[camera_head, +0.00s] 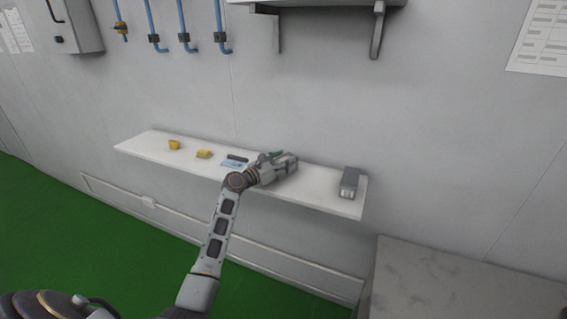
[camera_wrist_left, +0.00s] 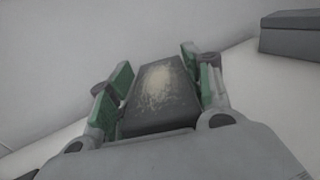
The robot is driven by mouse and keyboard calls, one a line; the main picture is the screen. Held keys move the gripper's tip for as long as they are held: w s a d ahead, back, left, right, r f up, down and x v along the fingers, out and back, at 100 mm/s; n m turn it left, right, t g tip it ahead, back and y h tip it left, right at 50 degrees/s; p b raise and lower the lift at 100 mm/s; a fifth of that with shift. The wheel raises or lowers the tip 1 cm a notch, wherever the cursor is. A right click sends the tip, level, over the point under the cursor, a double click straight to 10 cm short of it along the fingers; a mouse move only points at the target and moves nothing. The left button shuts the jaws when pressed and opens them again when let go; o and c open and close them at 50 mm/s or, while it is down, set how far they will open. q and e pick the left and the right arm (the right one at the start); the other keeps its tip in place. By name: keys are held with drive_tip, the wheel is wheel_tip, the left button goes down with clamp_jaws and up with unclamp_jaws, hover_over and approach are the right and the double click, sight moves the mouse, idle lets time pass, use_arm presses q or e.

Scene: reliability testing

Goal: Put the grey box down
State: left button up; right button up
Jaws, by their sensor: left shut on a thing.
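My left gripper (camera_head: 277,161) is over the right half of the white wall shelf (camera_head: 318,195). In the left wrist view its green-padded fingers (camera_wrist_left: 158,78) are shut on a dark grey box (camera_wrist_left: 160,95) with a pale scuffed patch on its face. In the head view the held box is mostly hidden by the gripper. I cannot tell whether it touches the shelf. A second grey box (camera_head: 350,181) stands near the shelf's right end, apart from the gripper; it also shows at the upper right of the left wrist view (camera_wrist_left: 292,36). My right gripper is not in view.
Left of the gripper, two yellow items (camera_head: 174,145) (camera_head: 204,154), a dark item (camera_head: 237,157) and a blue item (camera_head: 231,163) lie on the shelf. Bare shelf shows between the gripper and the second box. A grey worktop (camera_head: 460,285) is at the lower right.

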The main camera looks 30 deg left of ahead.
use_arm(q)
drive_tip(key=shift+r, duration=0.1)
drive_tip(key=o, duration=1.1)
drive_tip(key=shift+f, duration=0.2)
drive_tip(key=shift+o, duration=1.4)
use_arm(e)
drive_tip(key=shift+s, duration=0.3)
use_arm(q)
drive_tip(key=shift+r, duration=0.15)
